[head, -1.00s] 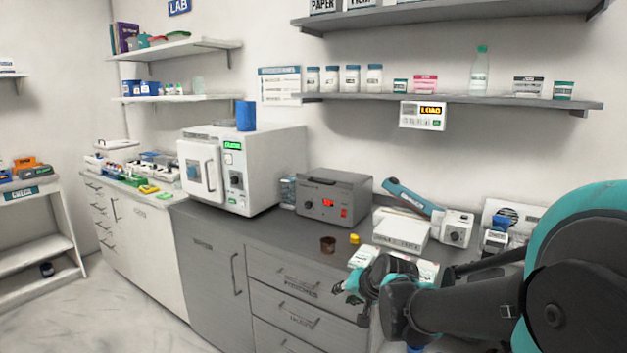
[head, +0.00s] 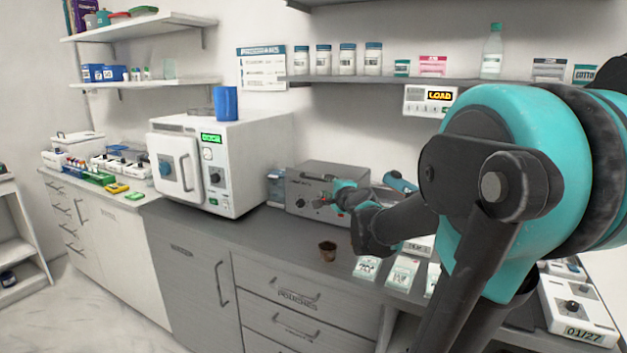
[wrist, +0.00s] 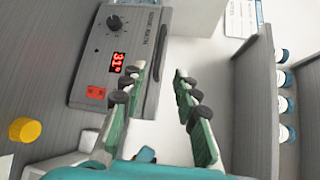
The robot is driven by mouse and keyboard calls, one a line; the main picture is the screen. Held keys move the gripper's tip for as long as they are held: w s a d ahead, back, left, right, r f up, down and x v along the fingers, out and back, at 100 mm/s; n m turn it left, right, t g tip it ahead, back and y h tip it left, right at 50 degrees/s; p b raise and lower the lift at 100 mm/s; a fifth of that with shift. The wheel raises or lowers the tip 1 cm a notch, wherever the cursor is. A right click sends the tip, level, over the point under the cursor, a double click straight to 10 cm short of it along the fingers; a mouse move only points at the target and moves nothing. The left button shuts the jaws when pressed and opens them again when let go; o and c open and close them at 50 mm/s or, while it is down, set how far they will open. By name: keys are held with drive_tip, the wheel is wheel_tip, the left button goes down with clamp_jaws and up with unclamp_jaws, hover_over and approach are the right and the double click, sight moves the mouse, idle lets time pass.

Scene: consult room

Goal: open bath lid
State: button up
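The bath is a grey box (head: 300,194) on the dark counter, partly hidden by my arm in the head view. In the wrist view its front (wrist: 103,62) shows a black knob, a red "31°" display and a red switch. Its lid (wrist: 154,72) is the grey slab along the top and looks shut. My gripper (head: 322,201) is in front of the bath in the head view. In the wrist view my gripper (wrist: 160,70) has its two green fingers apart, with nothing held between them. The lid's edge lies near the left fingertip; contact is unclear.
A white oven-like unit (head: 210,165) with a blue cup (head: 226,103) on top stands left of the bath. A brown cup (head: 327,251) and labelled packets (head: 402,274) are in front. A shelf (head: 375,79) with jars hangs above. A yellow cap (wrist: 25,130) lies nearby.

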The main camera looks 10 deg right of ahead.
sight(315, 179)
drive_tip(key=x, duration=1.3)
drive_tip(key=shift+w+f, duration=0.1)
drive_tip(key=shift+w, duration=0.1)
drive_tip(key=shift+c, duration=0.6)
clamp_jaws()
